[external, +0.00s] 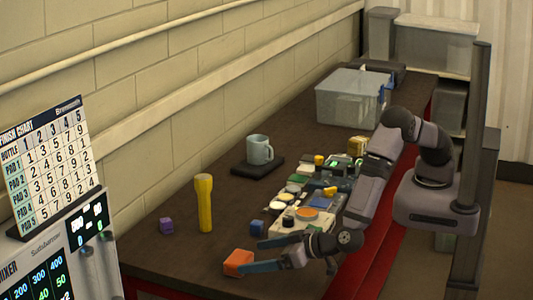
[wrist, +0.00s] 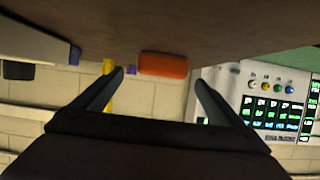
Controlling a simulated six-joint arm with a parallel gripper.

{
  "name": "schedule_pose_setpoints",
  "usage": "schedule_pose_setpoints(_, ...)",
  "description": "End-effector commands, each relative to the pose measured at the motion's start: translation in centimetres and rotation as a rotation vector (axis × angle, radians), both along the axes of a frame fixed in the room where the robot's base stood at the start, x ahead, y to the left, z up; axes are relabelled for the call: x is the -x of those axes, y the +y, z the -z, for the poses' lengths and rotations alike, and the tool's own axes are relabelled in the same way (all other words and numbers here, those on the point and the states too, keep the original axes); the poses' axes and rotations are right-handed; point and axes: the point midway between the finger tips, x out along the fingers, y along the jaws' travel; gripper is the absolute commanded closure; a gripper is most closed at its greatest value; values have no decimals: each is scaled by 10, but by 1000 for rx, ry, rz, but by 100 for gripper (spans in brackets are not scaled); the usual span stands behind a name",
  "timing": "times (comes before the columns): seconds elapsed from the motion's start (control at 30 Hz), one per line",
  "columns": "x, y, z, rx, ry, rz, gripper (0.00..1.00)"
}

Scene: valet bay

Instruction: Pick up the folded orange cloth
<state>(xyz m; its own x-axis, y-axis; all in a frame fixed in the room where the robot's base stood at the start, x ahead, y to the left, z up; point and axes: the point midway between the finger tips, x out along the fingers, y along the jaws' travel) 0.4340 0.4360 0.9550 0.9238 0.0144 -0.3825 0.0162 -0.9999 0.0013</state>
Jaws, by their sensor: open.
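The folded orange cloth (external: 238,262) is a small orange block-like bundle lying on the dark bench top near its front end. It also shows in the wrist view (wrist: 163,65), between and beyond my two fingertips. My gripper (external: 252,256) is open, its blue-grey fingers pointing left at the cloth in the external view. In the wrist view my fingers (wrist: 158,78) are spread wide with nothing between them. The cloth looks close to the fingertips; I cannot tell whether a finger touches it.
A yellow flashlight (external: 205,203) stands upright, with a purple cube (external: 166,226) beside it. A blue cube (external: 257,228) and a cluttered tray area (external: 308,213) lie near my arm. A mug (external: 260,149) sits farther back, before a clear bin (external: 350,99). A control panel (external: 68,262) stands left.

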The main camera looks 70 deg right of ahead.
Motion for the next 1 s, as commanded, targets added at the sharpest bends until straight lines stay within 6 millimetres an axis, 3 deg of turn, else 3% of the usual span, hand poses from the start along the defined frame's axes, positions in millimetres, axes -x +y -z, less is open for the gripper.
schedule_pose_setpoints(0.27,-8,1,2,0,1,0,8)
schedule_pose_setpoints(0.7,-47,3,21,-1,1,0,8)
schedule_pose_setpoints(1.0,-50,4,23,-2,0,-1,8)
